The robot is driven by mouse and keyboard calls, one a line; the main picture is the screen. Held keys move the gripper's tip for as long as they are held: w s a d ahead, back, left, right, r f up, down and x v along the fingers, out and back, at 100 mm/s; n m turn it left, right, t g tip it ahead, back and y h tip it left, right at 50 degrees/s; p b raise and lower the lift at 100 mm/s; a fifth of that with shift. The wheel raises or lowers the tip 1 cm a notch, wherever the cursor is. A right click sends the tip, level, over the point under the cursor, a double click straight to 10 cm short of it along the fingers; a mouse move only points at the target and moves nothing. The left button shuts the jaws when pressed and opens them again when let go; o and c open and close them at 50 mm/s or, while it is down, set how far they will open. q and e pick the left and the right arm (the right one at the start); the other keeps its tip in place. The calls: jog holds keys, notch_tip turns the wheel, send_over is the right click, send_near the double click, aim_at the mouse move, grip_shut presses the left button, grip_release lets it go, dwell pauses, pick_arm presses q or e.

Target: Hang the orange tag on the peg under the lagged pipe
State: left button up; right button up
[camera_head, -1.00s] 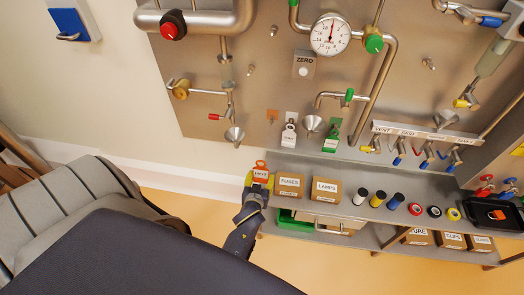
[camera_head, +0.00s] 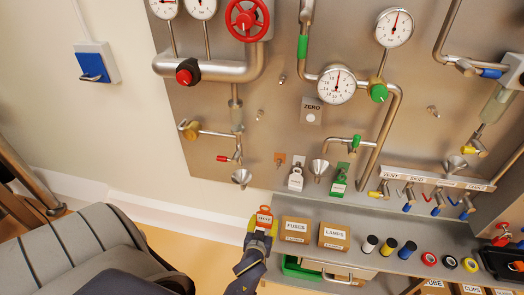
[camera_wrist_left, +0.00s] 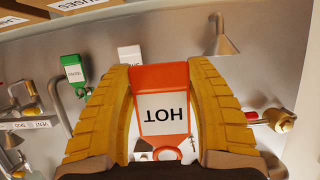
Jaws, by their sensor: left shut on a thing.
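My left gripper (camera_head: 262,222) is shut on the orange tag (camera_head: 264,215), in front of the shelf's left end. In the left wrist view the tag (camera_wrist_left: 178,75) is between the two yellow fingers (camera_wrist_left: 160,85), its white label reading HOT upside down. A thick silver pipe (camera_head: 225,70), which looks like the lagged pipe, runs along the panel's upper left. Small bare pegs show below and right of it, one peg (camera_head: 259,114) lower and another peg (camera_head: 282,78) higher. The tag is well below both and apart from them. My right gripper is not in view.
Steel funnels (camera_head: 242,177) and a red-handled pipe (camera_head: 223,158) stick out nearby. Boxes (camera_head: 295,230) stand on the shelf.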

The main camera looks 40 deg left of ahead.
pick_arm(q)
jog(key=shift+s+d+f, duration=0.25)
jog(key=shift+d+f, duration=0.05)
jog(key=shift+d, duration=0.2)
jog(key=shift+s+d+f, duration=0.25)
jog(key=shift+d, duration=0.25)
jog(key=w+a+r, duration=0.5)
jog(key=a+r, duration=0.2)
jog(key=r, duration=0.5)
jog(key=w+a+r, duration=0.6)
jog(key=a+r, duration=0.2)
jog(key=r, duration=0.3)
jog(key=shift+w+r+x, duration=0.1)
jog(key=shift+r+x, duration=0.25)
jog(key=shift+x, duration=1.15)
jog(key=shift+w+r+x, duration=0.15)
jog(key=shift+r+x, duration=0.2)
jog(key=shift+x, duration=1.2)
jog(key=shift+w+r+x, duration=0.1)
jog(key=shift+r+x, duration=0.25)
jog(key=shift+x, duration=1.15)
jog(key=shift+w+a+f, duration=0.1)
jog(key=shift+a, duration=0.05)
jog(key=o, duration=1.2)
